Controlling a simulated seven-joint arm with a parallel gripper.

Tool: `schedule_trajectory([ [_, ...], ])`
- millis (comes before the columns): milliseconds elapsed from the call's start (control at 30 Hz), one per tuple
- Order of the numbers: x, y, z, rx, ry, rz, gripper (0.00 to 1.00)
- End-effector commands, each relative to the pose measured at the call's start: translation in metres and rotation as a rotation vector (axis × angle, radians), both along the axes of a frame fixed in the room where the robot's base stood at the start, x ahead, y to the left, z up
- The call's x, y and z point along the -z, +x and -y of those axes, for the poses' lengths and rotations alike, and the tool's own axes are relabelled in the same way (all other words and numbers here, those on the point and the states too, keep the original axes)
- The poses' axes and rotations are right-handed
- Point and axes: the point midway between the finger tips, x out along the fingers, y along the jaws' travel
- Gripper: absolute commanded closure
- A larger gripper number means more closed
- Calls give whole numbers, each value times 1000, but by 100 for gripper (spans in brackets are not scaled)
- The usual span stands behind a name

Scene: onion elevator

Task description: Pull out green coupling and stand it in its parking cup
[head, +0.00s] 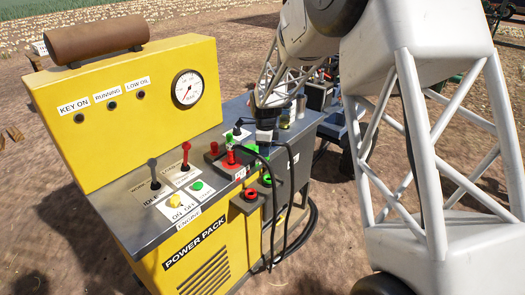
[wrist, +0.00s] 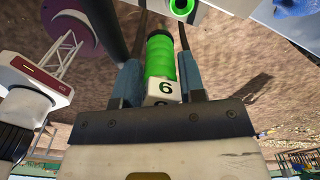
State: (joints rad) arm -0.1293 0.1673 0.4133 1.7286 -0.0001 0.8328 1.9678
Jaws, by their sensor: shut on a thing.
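The green coupling (wrist: 160,58) shows in the wrist view as a ribbed green cylinder with a white block numbered 6 at its near end. My gripper (wrist: 160,75) is shut on it, one blue finger on each side. A green ring with a dark centre (wrist: 181,6) is at the top edge, beyond and slightly right of the coupling; they look apart. In the head view my gripper (head: 266,130) is low over the right end of the power pack, where small green parts show. I cannot tell which one is the parking cup.
The yellow power pack (head: 75,110) has a gauge (head: 187,89) and levers on its grey deck. Black hoses (head: 289,190) hang down the pack's front. A red ring port (head: 250,194) is below.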

Motion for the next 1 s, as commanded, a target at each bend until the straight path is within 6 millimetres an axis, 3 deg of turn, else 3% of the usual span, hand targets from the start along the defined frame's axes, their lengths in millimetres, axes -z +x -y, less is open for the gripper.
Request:
schedule_trajectory([
  [333,21,32,16,4,0,0,94],
  [1000,25,35,17,4,0,1,94],
])
